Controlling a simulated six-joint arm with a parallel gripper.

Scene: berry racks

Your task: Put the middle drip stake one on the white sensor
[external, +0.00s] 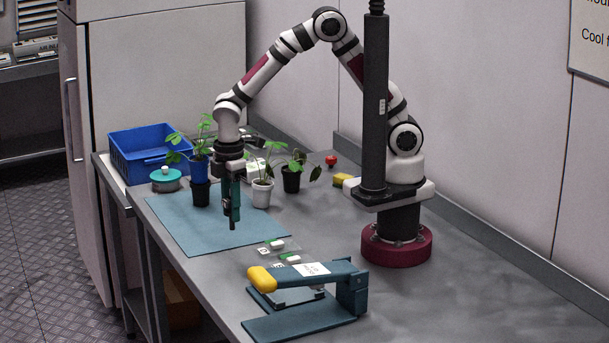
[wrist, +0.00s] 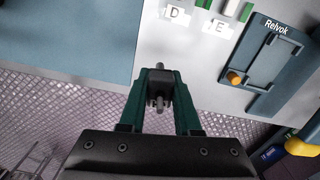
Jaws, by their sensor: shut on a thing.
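My gripper (external: 234,207) points down over the right part of the blue mat. In the wrist view its two green fingers (wrist: 160,98) are shut on a small dark grey piece (wrist: 158,88), apparently the drip stake. In the external view a dark tip (external: 232,225) shows below the fingers. Two small white-and-green blocks lie beside cards D and E: one white block (external: 276,244) and one nearer the press (external: 290,257). They also show at the top of the wrist view, partly cut off. I cannot tell which is the white sensor.
A blue-grey press with a yellow handle (external: 262,279) stands at the table's front. Potted plants stand beyond the gripper, including a white pot (external: 262,193) and a black pot (external: 291,180). A blue crate (external: 150,160) and a teal round container (external: 165,181) stand at the left.

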